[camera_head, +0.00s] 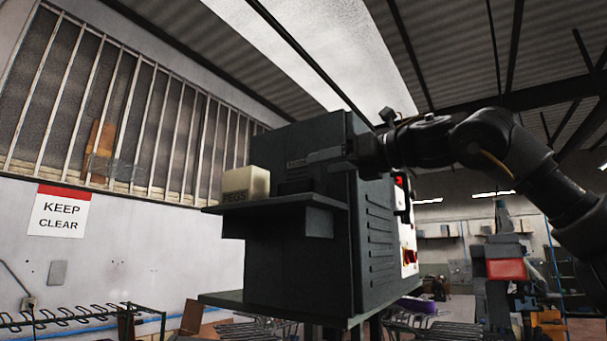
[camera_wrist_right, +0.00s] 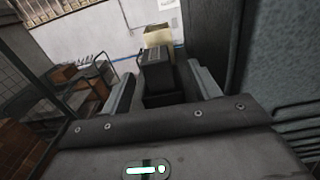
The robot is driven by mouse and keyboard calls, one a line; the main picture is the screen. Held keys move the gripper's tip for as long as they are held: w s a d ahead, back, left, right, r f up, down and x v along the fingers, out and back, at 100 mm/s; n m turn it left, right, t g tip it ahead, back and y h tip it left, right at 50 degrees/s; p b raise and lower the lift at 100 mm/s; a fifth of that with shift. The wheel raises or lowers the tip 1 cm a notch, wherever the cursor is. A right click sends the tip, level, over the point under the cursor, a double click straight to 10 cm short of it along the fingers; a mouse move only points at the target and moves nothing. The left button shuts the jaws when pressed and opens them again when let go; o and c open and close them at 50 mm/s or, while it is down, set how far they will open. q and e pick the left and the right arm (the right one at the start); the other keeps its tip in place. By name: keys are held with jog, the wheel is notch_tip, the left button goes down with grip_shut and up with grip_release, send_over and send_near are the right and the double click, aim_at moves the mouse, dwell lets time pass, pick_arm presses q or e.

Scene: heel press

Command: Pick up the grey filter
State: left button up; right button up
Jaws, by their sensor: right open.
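The grey filter (camera_wrist_right: 154,74) looks like a dark grey block with a ribbed top in the right wrist view. It stands in a dark holder (camera_wrist_right: 166,99), between the two fingers of my right gripper (camera_wrist_right: 161,70). Gaps show between the block and the fingers. In the head view my right gripper (camera_head: 310,158) reaches in from the right over the shelf (camera_head: 270,207) of a dark machine. A dark low shape (camera_head: 296,186) sits under the fingers there; I cannot tell filter from holder. My left gripper is not in view.
A cream box marked PEGS (camera_head: 246,183) stands on the shelf left of the gripper, and behind the filter in the wrist view (camera_wrist_right: 157,35). The machine's tall dark body (camera_head: 375,235) rises close to the right arm. The air left of the shelf is clear.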

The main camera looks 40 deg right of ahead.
aim_at(315, 167)
jog(key=shift+x, duration=0.95)
jog(key=shift+f, duration=0.15)
jog(key=shift+w+a+p, duration=0.1)
jog(key=shift+a+p, duration=0.05)
jog(key=shift+p, duration=0.35)
jog(key=p+x, duration=0.2)
jog(key=x, duration=0.2)
jog(key=shift+w+a, duration=0.1)
jog(key=shift+w, duration=0.05)
jog(key=shift+w+f, duration=0.1)
jog(key=shift+w, duration=0.1)
jog(key=shift+s, duration=0.35)
jog(key=shift+c, duration=1.2)
jog(key=c, duration=0.8)
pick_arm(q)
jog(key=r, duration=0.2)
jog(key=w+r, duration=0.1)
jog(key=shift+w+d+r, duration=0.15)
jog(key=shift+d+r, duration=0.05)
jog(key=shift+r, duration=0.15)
pick_arm(e)
jog(key=shift+c, duration=0.2)
